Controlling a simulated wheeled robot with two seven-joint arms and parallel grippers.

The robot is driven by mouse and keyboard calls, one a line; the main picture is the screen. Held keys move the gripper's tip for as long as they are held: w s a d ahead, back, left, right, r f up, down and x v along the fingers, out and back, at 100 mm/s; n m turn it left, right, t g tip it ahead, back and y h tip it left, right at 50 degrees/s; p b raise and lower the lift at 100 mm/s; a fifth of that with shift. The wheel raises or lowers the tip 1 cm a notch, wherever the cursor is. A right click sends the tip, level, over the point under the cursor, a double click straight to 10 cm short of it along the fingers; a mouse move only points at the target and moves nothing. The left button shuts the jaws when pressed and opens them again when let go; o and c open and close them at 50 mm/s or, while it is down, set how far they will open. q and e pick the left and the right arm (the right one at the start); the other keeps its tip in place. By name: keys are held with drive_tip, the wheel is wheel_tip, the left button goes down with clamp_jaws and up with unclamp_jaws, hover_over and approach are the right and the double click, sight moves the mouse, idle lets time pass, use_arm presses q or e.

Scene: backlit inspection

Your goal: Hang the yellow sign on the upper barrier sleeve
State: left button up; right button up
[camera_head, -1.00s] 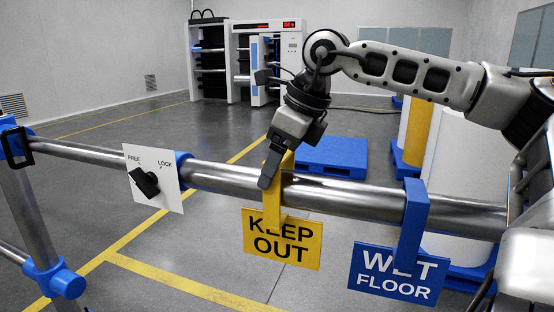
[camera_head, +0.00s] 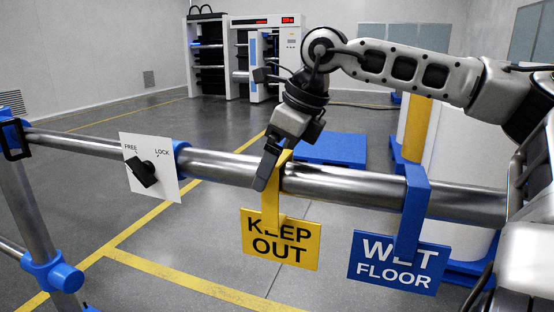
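The yellow "KEEP OUT" sign (camera_head: 281,240) is in the head view, its face in front of the upper barrier rail (camera_head: 335,186). Its yellow hook strap (camera_head: 270,205) passes up in front of the metal rail, with a yellow part at the rail's top edge. The strap's back side is hidden. My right gripper (camera_head: 267,169) points down at the strap's top, one dark finger in front of it. The other finger is hidden, so I cannot tell whether it grips the strap. My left gripper is out of view.
A blue "WET FLOOR" sign (camera_head: 397,263) hangs on the rail to the right. A white FREE/LOCK plate (camera_head: 150,167) with a black knob is to the left. A blue post joint (camera_head: 52,272) stands at the left edge. A blue pallet (camera_head: 335,149) lies behind the rail.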

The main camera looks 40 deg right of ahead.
drive_tip(key=v, duration=1.6)
drive_tip(key=shift+p, duration=0.35)
drive_tip(key=shift+w, duration=0.1)
